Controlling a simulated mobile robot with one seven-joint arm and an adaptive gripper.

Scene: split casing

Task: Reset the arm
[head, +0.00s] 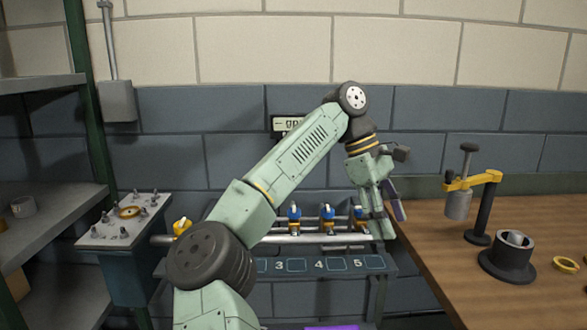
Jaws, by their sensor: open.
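My gripper (391,222) hangs from my green arm near the middle right of the head view. It points down, in front of the right end of the numbered rack and beside the left edge of the wooden table. Its fingers are open, and I see nothing held between them. A purple part shows at its right side; I cannot tell whether it belongs to the gripper. My arm is bent, rising from the bottom and folding down at the wrist.
The numbered rack (340,264) carries blue-topped fittings behind my arm. The wooden table (430,262) holds a black stand (485,215), a dark flanged cylinder (509,262) and a yellow ring (565,264). A pegged panel (125,222) and grey shelves (60,235) stand at left.

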